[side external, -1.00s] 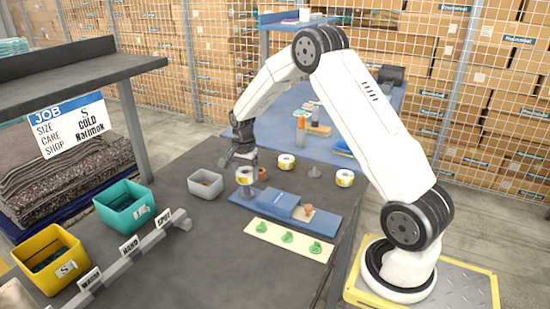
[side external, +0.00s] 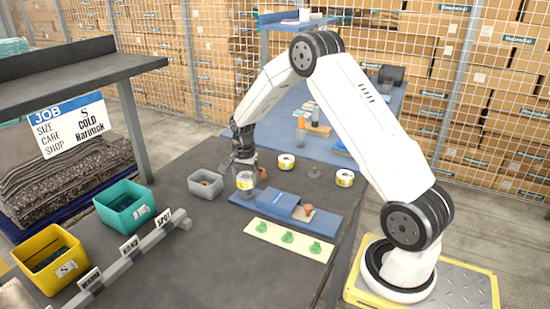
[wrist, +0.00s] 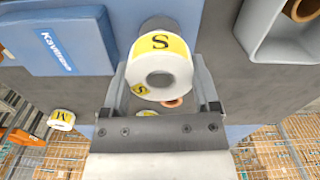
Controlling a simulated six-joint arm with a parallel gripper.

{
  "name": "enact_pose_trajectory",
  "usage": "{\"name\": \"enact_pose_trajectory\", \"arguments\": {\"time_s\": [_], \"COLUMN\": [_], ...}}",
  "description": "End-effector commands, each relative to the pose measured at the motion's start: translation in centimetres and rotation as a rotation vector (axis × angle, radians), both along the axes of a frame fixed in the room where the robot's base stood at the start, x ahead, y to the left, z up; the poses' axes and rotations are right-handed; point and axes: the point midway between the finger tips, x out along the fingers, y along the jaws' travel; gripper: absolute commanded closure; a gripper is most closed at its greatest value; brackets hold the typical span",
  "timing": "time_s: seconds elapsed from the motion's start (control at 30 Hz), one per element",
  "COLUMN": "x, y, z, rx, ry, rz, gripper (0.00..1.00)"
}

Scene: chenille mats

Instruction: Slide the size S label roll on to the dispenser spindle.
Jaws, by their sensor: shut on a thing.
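The size S label roll (side external: 245,181), white with a yellow S label, is between the fingers of my gripper (side external: 243,168). In the wrist view the roll (wrist: 160,70) sits between the two grey fingers (wrist: 163,88), its open core facing the camera. The blue dispenser (side external: 283,203) lies below, its raised housing (wrist: 65,42) at left in the wrist view. The roll is at the dispenser's left end, over the dark spindle (wrist: 157,22), which shows partly beyond the roll. I cannot tell whether the core is around the spindle.
A grey bin (side external: 205,184) stands close left of my gripper. Other label rolls stand behind (side external: 286,161) and to the right (side external: 344,178); a roll marked M (wrist: 62,120) shows in the wrist view. A cream card (side external: 288,240) with green pieces lies in front of the dispenser.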

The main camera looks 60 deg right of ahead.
Motion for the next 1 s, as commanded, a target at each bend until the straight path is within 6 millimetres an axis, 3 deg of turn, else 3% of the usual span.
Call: {"name": "enact_pose_trajectory", "arguments": {"time_s": [1.0], "x": [0.0], "y": [0.0], "z": [-1.8], "rx": [0.0], "ry": [0.0], "rz": [0.0], "gripper": [0.91]}}
